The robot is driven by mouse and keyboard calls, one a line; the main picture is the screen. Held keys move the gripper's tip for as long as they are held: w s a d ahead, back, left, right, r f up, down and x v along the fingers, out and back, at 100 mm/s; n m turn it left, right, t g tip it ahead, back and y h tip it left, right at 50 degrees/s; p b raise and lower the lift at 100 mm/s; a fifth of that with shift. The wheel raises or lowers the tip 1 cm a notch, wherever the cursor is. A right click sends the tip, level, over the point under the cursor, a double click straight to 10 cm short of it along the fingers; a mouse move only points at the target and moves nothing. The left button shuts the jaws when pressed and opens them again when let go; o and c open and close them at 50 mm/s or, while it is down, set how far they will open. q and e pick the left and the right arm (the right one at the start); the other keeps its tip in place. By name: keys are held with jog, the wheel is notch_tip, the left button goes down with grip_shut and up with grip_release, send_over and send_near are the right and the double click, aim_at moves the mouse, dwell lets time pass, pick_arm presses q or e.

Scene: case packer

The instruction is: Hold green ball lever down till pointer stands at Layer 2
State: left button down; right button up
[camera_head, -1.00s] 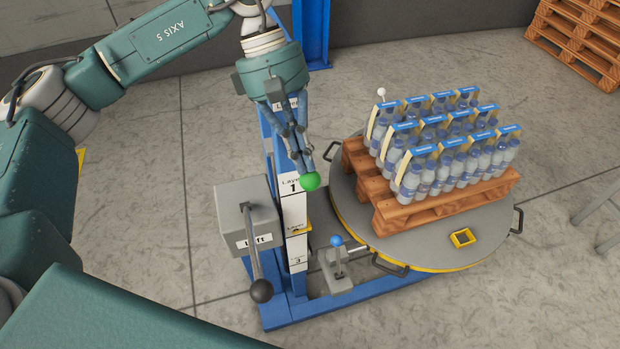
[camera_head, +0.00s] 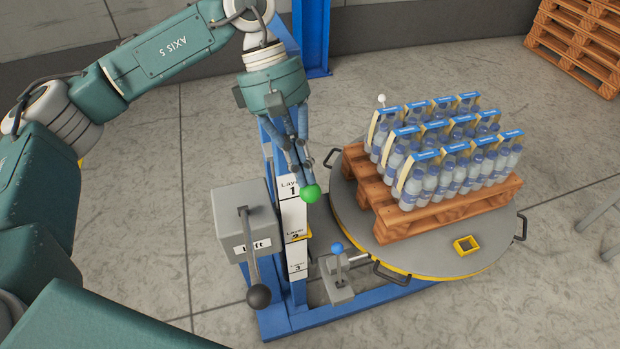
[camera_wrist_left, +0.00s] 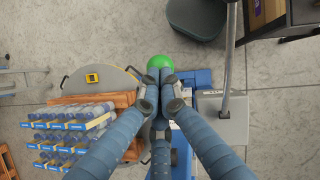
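The green ball (camera_head: 310,194) of the lever is at the tips of my left gripper (camera_head: 303,183), beside the Layer 1 label. The fingers are drawn together, with their tips against the ball from above. In the left wrist view the ball (camera_wrist_left: 188,58) shows just beyond the closed fingertips (camera_wrist_left: 160,72), not between them. The lever's arm is mostly hidden. The white scale (camera_head: 293,215) carries Layer 1, Layer 2 and Layer 3 from top to bottom. The small yellow pointer (camera_head: 302,238) is at the Layer 2 label and partly covers it. My right gripper is not in view.
The grey Lift box (camera_head: 240,210) with a black-knobbed lever (camera_head: 258,295) stands left of the scale. A blue-knobbed lever (camera_head: 337,248) stands at the lower right. The round turntable (camera_head: 410,250) bears a pallet (camera_head: 450,205) of bottle packs. Floor at left is clear.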

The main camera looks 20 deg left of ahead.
pick_arm(q)
jog(key=v, duration=1)
jog(key=shift+a, duration=0.45)
jog(key=shift+w+r, duration=0.1)
jog(key=shift+d+r, duration=0.1)
dwell(0.3)
